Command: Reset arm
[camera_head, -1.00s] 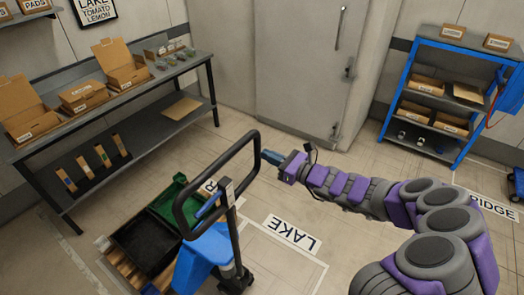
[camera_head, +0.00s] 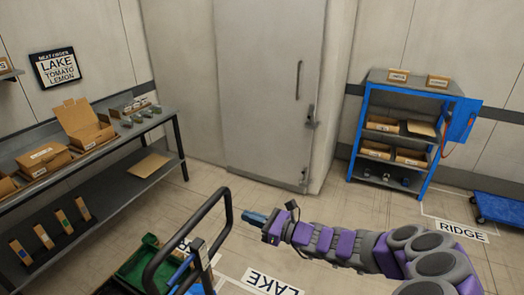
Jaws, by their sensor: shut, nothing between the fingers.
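My gripper (camera_head: 255,218) is at the end of my purple and grey arm, low in the middle of the head view. Its blue-grey fingers are shut and point left. Nothing shows between them. The gripper appears just right of the black cart handle (camera_head: 226,226); I cannot tell whether they touch. My arm reaches in from the lower right over open floor.
A green crate (camera_head: 140,262) stands at the lower left by the cart. A grey workbench (camera_head: 112,143) with cardboard boxes runs along the left. A blue shelf (camera_head: 428,172) stands at the back right. A blue platform cart (camera_head: 503,208) is at the right edge. A closed door (camera_head: 265,90) is behind.

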